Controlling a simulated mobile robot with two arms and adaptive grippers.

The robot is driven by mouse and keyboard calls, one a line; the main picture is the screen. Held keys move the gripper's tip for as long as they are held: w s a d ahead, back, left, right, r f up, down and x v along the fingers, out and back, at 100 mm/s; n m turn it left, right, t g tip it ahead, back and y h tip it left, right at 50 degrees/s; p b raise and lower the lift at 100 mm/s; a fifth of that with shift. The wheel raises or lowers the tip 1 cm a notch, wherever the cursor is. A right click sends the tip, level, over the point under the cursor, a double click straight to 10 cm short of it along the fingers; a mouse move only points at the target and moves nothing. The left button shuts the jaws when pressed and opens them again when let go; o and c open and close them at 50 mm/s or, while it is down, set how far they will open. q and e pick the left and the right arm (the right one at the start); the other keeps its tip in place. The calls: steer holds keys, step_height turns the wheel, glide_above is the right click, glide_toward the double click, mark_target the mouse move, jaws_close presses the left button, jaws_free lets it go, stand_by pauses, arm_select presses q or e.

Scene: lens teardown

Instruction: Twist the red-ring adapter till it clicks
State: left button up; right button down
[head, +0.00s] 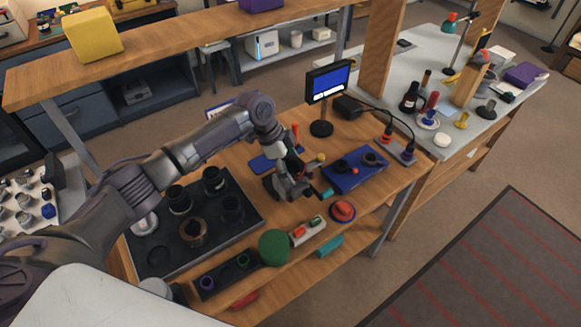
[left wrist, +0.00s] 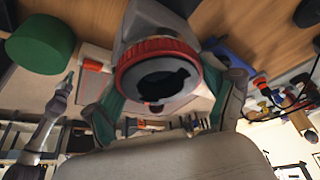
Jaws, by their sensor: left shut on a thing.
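The red-ring adapter (left wrist: 158,78) shows close up in the left wrist view, with a ribbed red ring around a dark round opening and a grey body behind it. My left gripper (head: 296,192) is over the wooden bench, just left of the blue mat. Its green-lined fingers (left wrist: 160,105) are on both sides of the adapter, and it is shut on it. In the head view the gripper and wrist mostly hide the adapter. I cannot tell the ring's turn angle. My right gripper is not in view.
A black tray (head: 150,268) with several lens barrels lies left. A green cylinder (head: 273,247), a red round button-like piece (head: 342,210) and a blue mat (head: 352,178) with dark parts are nearby. A small monitor (head: 328,82) stands behind.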

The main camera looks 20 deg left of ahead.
arm_select(q)
steer(key=shift+m+b, duration=0.4)
steer(key=shift+c, duration=1.1)
steer(key=c, duration=0.3)
steer(key=shift+g, duration=0.3)
steer(key=o, duration=1.6)
steer(key=shift+c, duration=0.2)
steer(key=v, duration=1.2)
steer(key=shift+s+f, duration=0.1)
